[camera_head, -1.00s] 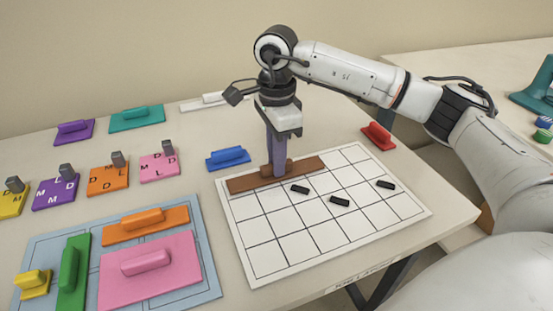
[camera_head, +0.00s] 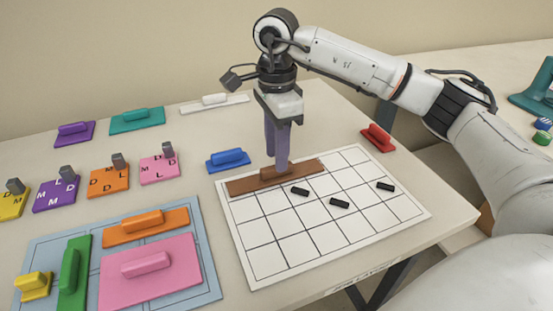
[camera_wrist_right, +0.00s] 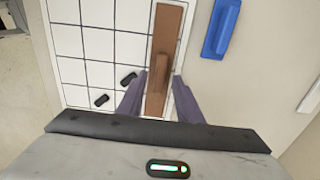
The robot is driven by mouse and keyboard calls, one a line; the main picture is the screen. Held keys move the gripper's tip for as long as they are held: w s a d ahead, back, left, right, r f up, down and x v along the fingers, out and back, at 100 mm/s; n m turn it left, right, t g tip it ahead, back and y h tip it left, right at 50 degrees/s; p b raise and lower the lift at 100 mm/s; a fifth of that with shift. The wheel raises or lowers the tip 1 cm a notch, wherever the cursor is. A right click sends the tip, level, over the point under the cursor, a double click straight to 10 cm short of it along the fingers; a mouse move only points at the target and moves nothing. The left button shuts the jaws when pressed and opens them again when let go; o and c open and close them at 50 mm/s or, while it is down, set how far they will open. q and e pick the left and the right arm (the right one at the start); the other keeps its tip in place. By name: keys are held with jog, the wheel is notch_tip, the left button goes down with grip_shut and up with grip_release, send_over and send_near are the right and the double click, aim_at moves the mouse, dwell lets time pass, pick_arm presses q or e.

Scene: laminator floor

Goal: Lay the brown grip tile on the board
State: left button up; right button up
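The brown grip tile (camera_head: 300,171) is a long plank with a raised grip along its middle. It lies on the white gridded board (camera_head: 270,260), along the back row at the left end, its long side parallel to the back edge. It also shows in the right wrist view (camera_wrist_right: 165,30), inside the board's edge. My right gripper (camera_head: 277,162) is open above the tile. In the right wrist view its purple fingers (camera_wrist_right: 160,82) stand apart on either side of the tile's grip, with gaps, holding nothing. My left gripper is not in view.
Several black pieces (camera_head: 340,202) lie on the board. A pale blue board (camera_head: 210,276) with coloured tiles is at front left. Several lettered blocks stand behind it.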

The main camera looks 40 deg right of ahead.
notch_tip(320, 180, up, 9)
jog(key=shift+p, duration=0.45)
dwell(1.3)
